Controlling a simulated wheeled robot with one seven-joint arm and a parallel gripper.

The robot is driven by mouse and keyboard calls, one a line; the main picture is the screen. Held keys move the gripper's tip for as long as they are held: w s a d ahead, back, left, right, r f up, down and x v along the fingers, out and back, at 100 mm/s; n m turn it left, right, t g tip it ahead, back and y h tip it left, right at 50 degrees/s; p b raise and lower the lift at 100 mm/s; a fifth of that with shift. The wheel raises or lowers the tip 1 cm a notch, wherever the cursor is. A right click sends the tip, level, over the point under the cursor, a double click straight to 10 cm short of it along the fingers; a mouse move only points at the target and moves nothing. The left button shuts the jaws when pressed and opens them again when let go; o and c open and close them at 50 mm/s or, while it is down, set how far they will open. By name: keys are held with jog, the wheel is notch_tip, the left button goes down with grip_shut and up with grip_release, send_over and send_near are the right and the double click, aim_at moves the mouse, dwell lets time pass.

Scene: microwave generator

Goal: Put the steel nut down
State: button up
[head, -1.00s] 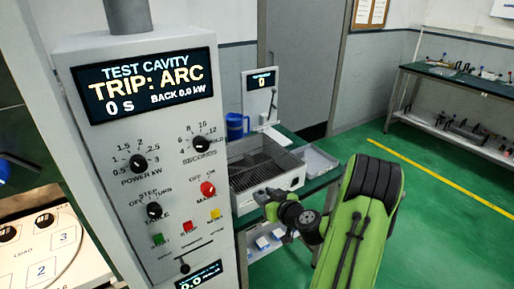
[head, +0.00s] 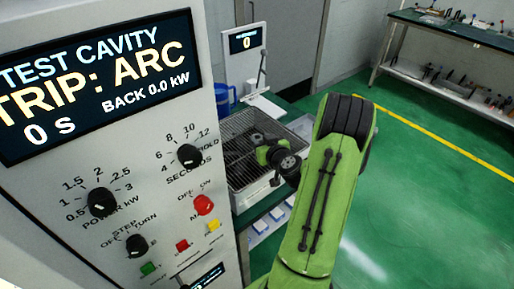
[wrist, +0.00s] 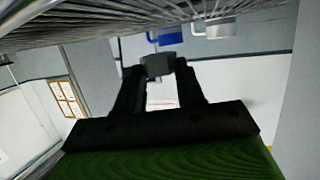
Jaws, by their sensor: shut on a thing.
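The steel nut (wrist: 156,66) is a small grey piece between the two dark fingertips in the wrist view. My gripper (wrist: 158,84) is shut on it. In the head view my gripper (head: 258,142) is over the wire-rack tray (head: 250,196) on the bench, to the right of the control panel. The nut is too small and dark to make out there. In the wrist view the wire rack (wrist: 90,30) fills the upper part, close to the fingertips and the nut. I cannot tell whether the nut touches the rack.
A blue jug (head: 224,98) and a small display stand (head: 246,42) stand behind the tray. The tall control panel (head: 105,185), reading "TRIP: ARC", is close on the left. Open green floor (head: 420,180) lies to the right, with a tool bench (head: 455,35) at the back.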

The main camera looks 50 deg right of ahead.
notch_tip(320, 180, down, 4)
jog(key=shift+r+b, duration=0.25)
jog(key=shift+b, duration=0.05)
jog(key=shift+w+f+b, duration=0.1)
jog(key=shift+f+b, duration=0.1)
jog(key=shift+b, duration=0.1)
jog(key=o, duration=1.1)
jog(key=shift+r, duration=0.1)
